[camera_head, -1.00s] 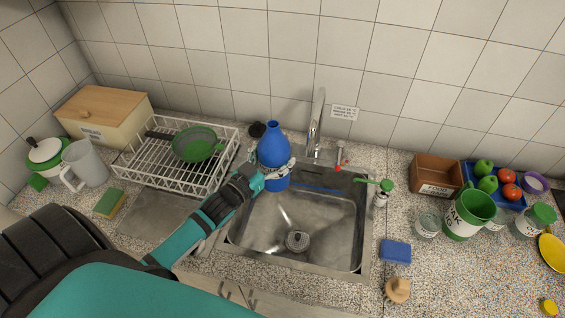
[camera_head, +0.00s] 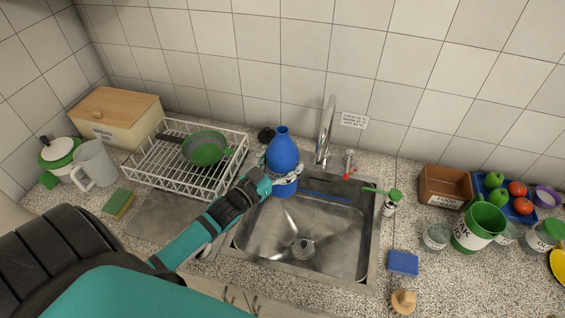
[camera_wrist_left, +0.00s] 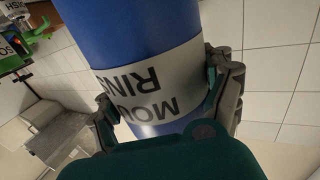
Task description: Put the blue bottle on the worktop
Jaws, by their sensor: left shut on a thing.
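The blue bottle (camera_head: 283,152) is upright at the back left of the sink, with a pale label band round its lower part. My left gripper (camera_head: 272,178) is shut on it at the label. In the left wrist view the blue bottle (camera_wrist_left: 150,30) fills the middle, its label lettering upside down, with the fingers of my left gripper (camera_wrist_left: 165,100) on both sides. The worktop (camera_head: 330,290) is speckled stone around the sink. I cannot tell whether the bottle's base touches anything. My right gripper is not in view.
The steel sink (camera_head: 300,268) is empty apart from its drain. A white dish rack (camera_head: 150,172) with a green strainer stands left. The tap (camera_head: 326,130) is just right of the bottle. A blue sponge (camera_head: 403,263) and a brown box (camera_head: 443,185) are right.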

